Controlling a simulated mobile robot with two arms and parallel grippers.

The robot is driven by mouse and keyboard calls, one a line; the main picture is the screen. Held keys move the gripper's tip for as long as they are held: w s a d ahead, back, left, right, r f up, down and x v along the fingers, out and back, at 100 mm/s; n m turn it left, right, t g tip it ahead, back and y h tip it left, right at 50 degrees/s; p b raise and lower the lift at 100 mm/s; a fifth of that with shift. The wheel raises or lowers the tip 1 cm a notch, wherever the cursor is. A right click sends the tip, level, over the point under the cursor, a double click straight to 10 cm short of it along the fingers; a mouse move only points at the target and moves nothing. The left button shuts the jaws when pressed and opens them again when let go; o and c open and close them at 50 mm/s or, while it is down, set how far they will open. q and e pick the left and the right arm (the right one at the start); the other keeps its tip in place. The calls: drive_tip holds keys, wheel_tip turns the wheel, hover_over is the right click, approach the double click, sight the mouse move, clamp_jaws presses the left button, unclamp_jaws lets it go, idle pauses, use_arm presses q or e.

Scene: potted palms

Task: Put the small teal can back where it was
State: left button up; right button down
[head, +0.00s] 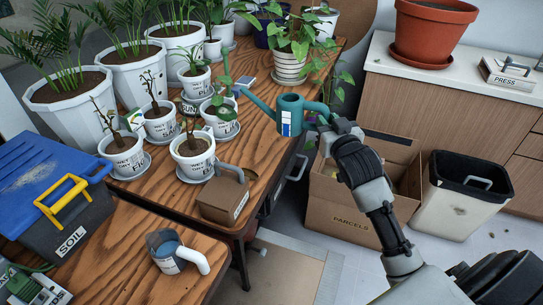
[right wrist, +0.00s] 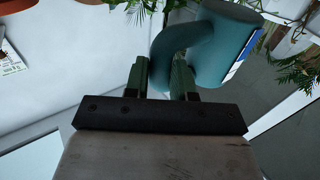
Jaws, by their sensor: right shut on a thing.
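The small teal can (head: 290,117) is a watering can with a long spout pointing left and a white and blue label. It looks upright, near the right edge of the wooden table (head: 262,150) in the head view, and seems held above it. My right gripper (head: 328,122) is shut on its handle, on the right side of the can. In the right wrist view the teal can (right wrist: 222,45) fills the top middle, with its curved handle between the fingers of the gripper (right wrist: 160,80). My left gripper is not in view.
Several labelled white pots (head: 193,157) crowd the table's left and back. A brown box (head: 222,200) stands near the front right edge, and a cup with a white handle (head: 172,254) further forward. A parcels carton (head: 342,208) and a bin (head: 459,205) stand on the floor at right.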

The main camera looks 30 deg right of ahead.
drive_tip(key=w+d+h+b, duration=0.1)
drive_tip(key=w+d+b, duration=0.15)
drive_tip(key=d, duration=0.25)
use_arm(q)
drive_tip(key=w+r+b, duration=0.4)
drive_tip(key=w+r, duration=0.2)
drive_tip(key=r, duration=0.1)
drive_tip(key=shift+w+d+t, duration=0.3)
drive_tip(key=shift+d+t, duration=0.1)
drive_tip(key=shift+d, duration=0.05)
use_arm(e)
drive_tip(key=w+a+f+m, duration=0.1)
drive_tip(key=w+a+f, duration=0.4)
drive_tip(key=w+f, duration=0.4)
drive_tip(key=shift+f, duration=0.65)
drive_tip(key=shift+f, duration=0.15)
drive_tip(key=c, duration=1.4)
unclamp_jaws()
drive_tip(key=shift+f, duration=0.1)
drive_tip(key=o, duration=0.5)
drive_tip(key=shift+c, duration=0.2)
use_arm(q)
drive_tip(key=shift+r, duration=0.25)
